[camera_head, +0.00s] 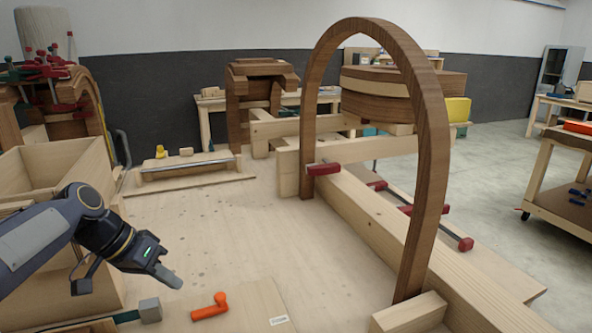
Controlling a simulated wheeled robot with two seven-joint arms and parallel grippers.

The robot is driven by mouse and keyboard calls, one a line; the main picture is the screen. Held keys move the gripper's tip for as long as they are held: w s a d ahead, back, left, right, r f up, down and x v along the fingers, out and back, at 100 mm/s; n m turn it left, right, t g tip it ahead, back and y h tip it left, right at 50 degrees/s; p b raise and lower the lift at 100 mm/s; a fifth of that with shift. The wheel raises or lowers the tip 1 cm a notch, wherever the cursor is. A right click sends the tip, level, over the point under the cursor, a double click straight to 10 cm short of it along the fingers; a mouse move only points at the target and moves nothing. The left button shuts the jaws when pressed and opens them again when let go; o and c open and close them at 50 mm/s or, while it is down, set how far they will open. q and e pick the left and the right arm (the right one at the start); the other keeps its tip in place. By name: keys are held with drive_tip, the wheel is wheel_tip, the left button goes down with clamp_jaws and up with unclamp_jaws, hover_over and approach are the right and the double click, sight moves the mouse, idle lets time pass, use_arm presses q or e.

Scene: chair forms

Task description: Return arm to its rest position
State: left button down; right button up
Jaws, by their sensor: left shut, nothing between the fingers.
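My left arm (45,240) comes in from the left edge at the lower left. My left gripper (171,277) points down and to the right above the near left of the pale wooden workbench top (230,225). Its fingers are together and I see nothing held between them. It is apart from the orange-handled tool (211,307), which lies on the bench below and to its right. My right arm and gripper are not in view.
An arched wooden form (436,150) stands at the right, by a long beam (395,230) with red clamps (323,169). An open wooden box (85,165) stands behind my left arm. A grey-headed mallet (150,309) lies near the front. The middle bench is clear.

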use_arm(q)
drive_tip(key=s+d+f+n+t, duration=0.1)
drive_tip(key=s+d+f, duration=0.1)
drive_tip(key=s, duration=0.5)
drive_tip(key=s+d+f+n+y+p, duration=0.1)
drive_tip(key=s+d+f+n, duration=0.1)
drive_tip(key=s, duration=0.5)
drive_tip(key=s+d+f+n+t+y, duration=0.1)
drive_tip(key=s+d+f+n, duration=0.1)
drive_tip(key=s, duration=0.4)
drive_tip(key=shift+s+d+f+t+p, duration=0.3)
drive_tip(key=shift+s+d+f+p, duration=0.15)
drive_tip(key=shift+d, duration=0.2)
drive_tip(key=shift+s+f, duration=0.1)
drive_tip(key=shift+f, duration=0.15)
